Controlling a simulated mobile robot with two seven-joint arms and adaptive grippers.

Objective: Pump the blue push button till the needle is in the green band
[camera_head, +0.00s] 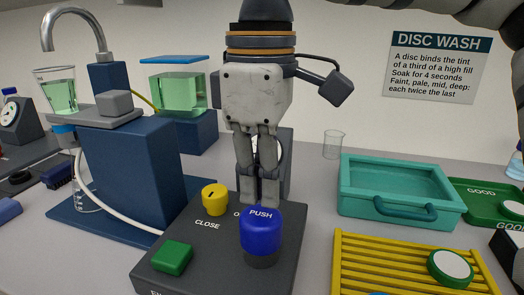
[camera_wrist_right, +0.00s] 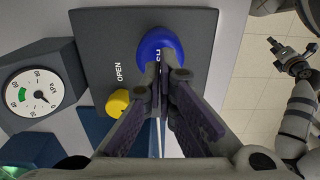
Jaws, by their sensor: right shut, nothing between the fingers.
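The blue push button (camera_head: 261,232) stands on a dark grey control box (camera_head: 215,240), with the word PUSH on its top. My right gripper (camera_head: 259,203) points down with its fingers shut and empty, its tips at the far side of the button's top. In the right wrist view the fingertips (camera_wrist_right: 164,76) overlap the edge of the button (camera_wrist_right: 158,45); I cannot tell whether they touch. The gauge (camera_wrist_right: 32,93) has a green band at its left; the needle points to the lower right, outside the band. What seems my left gripper (camera_wrist_right: 291,58) is small at the right.
A yellow knob (camera_head: 214,198) and a green button (camera_head: 172,257) share the box. A teal tray (camera_head: 400,210) and a yellow rack (camera_head: 375,262) stand to the right. A blue stand (camera_head: 130,170) with a tap and beaker (camera_head: 60,95) stands to the left.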

